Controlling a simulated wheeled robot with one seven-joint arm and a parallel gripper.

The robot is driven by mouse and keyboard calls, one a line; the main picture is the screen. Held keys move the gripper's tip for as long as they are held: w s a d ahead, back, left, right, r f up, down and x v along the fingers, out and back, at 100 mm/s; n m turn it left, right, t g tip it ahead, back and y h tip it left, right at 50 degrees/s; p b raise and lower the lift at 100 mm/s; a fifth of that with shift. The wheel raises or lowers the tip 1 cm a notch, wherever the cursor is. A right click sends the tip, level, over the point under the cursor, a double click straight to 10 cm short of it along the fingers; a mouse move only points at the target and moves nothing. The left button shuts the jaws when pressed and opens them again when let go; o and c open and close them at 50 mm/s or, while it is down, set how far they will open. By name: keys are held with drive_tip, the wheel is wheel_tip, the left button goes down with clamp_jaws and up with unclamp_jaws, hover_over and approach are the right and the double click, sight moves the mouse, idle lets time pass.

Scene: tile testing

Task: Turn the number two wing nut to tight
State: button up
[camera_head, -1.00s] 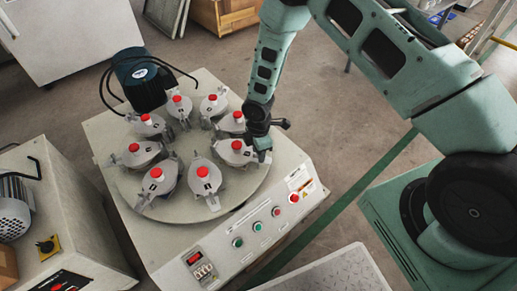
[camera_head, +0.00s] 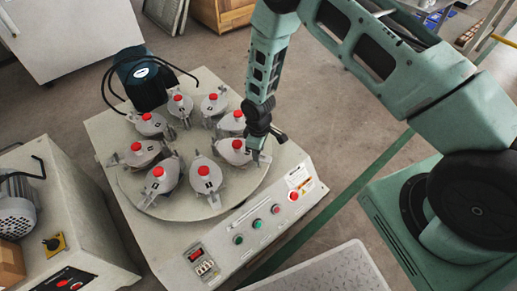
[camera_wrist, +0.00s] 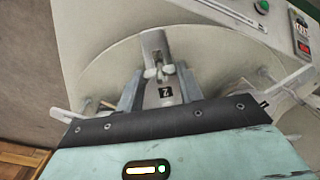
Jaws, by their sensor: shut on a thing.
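The number two wing nut (camera_wrist: 153,73) is small and pale. It sits on a grey metal clamp bracket just above a black label marked 2 (camera_wrist: 166,92) in the wrist view. My gripper (camera_wrist: 160,82) has a finger on each side of the wing nut and is shut on it. In the head view my gripper (camera_head: 257,155) reaches down at the right edge of the round turntable (camera_head: 185,208), beside a grey pot with a red cap (camera_head: 236,146). The wing nut itself is too small to make out there.
Several more grey pots with red caps ring the turntable. A dark green motor (camera_head: 147,82) with black cables stands at the back left. A panel with buttons (camera_head: 257,225) runs along the machine's front. Another machine (camera_head: 85,225) stands at the left.

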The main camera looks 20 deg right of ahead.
idle(0.3)
drive_tip(key=o, duration=1)
drive_tip(key=shift+r, duration=0.15)
wheel_tip(320, 180, up, 17)
drive_tip(key=p, duration=0.3)
drive_tip(key=shift+r, duration=0.1)
drive_tip(key=shift+a, duration=0.1)
